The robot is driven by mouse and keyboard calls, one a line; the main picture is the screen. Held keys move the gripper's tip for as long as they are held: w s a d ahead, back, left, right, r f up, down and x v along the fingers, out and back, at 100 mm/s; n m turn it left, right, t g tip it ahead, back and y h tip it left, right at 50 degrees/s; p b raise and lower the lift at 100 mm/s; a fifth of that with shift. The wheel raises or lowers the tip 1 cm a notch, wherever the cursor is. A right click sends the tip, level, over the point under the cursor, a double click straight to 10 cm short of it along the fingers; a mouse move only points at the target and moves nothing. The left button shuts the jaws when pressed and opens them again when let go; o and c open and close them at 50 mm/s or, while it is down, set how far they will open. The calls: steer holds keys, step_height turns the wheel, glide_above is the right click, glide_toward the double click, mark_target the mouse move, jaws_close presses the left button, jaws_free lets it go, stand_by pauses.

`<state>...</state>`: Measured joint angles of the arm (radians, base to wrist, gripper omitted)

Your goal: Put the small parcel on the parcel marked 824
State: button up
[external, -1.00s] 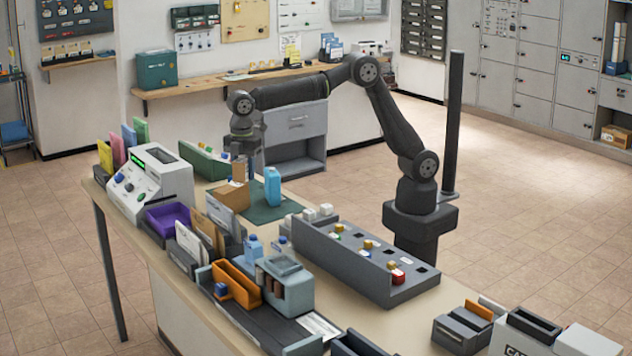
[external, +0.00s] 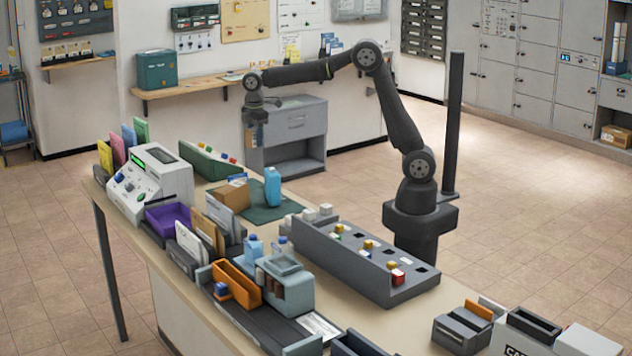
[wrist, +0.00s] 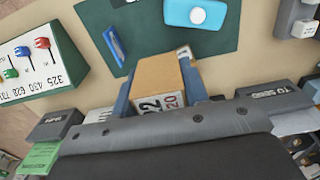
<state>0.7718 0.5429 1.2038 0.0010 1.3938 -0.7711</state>
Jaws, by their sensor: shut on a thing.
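The small brown parcel (wrist: 157,75) is between the blue fingers of my gripper (wrist: 158,92) in the wrist view, with a white printed label on its near end. In the external view my gripper (external: 257,114) is shut on it, high above the counter's far side; the parcel is small and dark there. A larger brown carton (external: 229,194) sits on the counter, left of the light blue bottle. No 824 mark is readable on it. I cannot make it out in the wrist view; the held parcel and gripper block part of that view.
A light blue bottle (external: 272,186) stands on the green mat (external: 262,213), near the carton. A white console (external: 152,183), a purple tray (external: 168,219) and upright envelopes crowd the left side. A grey slotted rack (external: 362,262) lies to the right.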

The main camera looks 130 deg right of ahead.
glide_above(240, 183)
step_height(240, 183, down, 6)
steer(key=shift+f, duration=2.15)
steer(key=shift+f, duration=0.1)
steer(key=o, duration=1)
step_height(240, 183, up, 12)
